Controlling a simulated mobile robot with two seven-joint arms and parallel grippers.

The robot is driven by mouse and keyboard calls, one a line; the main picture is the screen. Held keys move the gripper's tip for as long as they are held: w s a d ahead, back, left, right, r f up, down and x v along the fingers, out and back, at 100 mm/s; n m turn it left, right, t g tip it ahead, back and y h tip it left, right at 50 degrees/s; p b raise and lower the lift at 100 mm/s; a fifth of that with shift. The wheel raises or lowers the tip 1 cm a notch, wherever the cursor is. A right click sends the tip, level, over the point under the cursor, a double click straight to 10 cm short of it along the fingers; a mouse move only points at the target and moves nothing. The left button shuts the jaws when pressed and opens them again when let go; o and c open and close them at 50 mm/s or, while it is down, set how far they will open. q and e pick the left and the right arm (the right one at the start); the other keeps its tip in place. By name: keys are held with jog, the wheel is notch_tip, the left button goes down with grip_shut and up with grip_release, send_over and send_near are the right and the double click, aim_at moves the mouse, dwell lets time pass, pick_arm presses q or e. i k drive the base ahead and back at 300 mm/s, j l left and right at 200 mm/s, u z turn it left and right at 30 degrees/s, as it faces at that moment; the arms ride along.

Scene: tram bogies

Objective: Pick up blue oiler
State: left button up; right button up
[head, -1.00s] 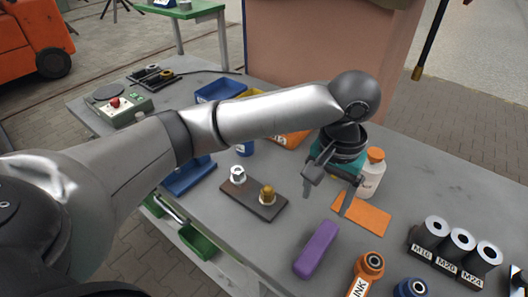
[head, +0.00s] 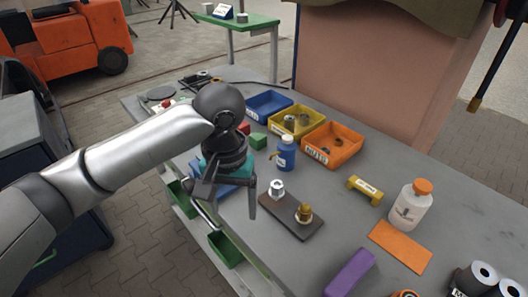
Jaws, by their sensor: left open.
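The blue oiler (head: 286,154) is a small blue bottle with a pale label and a short yellowish spout on its left side. It stands upright on the grey workbench, in front of the yellow and orange bins. My left gripper (head: 231,210) is open and empty, its fingers pointing down near the bench's front edge. It is to the left of the oiler and nearer to me, apart from it. My right gripper is not in view.
A dark plate (head: 291,217) with a silver and a brass fitting lies in front of the oiler. A yellow bin (head: 297,122), an orange bin (head: 331,145) and a blue bin (head: 268,106) stand behind. A white bottle (head: 410,206) stands to the right.

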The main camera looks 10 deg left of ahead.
aim_at(286, 154)
jog(key=i+j+z, duration=0.15)
jog(key=z, duration=0.25)
jog(key=i+j+z, duration=0.15)
jog(key=j+z, duration=0.2)
jog(key=i+j+z, duration=0.1)
jog(key=j+z, duration=0.5)
jog(key=z, duration=0.15)
jog(key=i+j, duration=0.05)
